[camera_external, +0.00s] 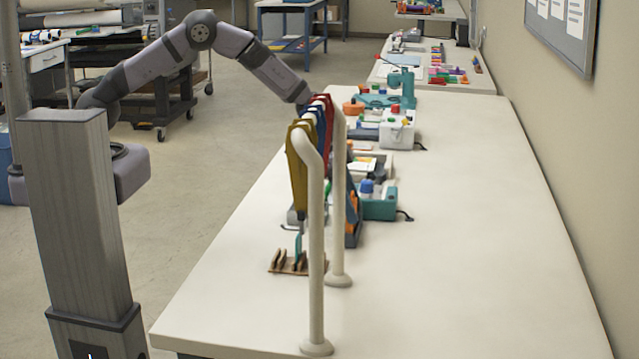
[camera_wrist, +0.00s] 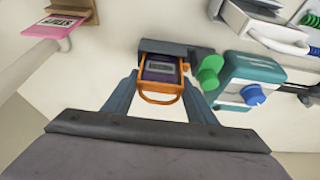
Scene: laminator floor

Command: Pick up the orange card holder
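The orange card holder (camera_wrist: 160,97) shows in the wrist view as an orange frame with a rounded loop at its near end. A dark purple card with a pale label lies inside the frame. The holder sits against a dark grey box (camera_wrist: 202,51). My gripper (camera_wrist: 161,78) has its two blue-grey fingers spread, one on each side of the holder. I cannot tell whether either finger touches it. In the external view my gripper is hidden behind the hanging items, and an orange patch (camera_external: 352,228) shows at a dark box low behind the posts.
A teal box with a blue knob (camera_wrist: 253,95) and a green cylinder (camera_wrist: 209,70) are close on the right. White posts (camera_external: 316,250) carry hanging yellow, blue and red items (camera_external: 298,170). A small brown rack (camera_external: 290,264) stands nearby. The table's (camera_external: 480,230) right side is clear.

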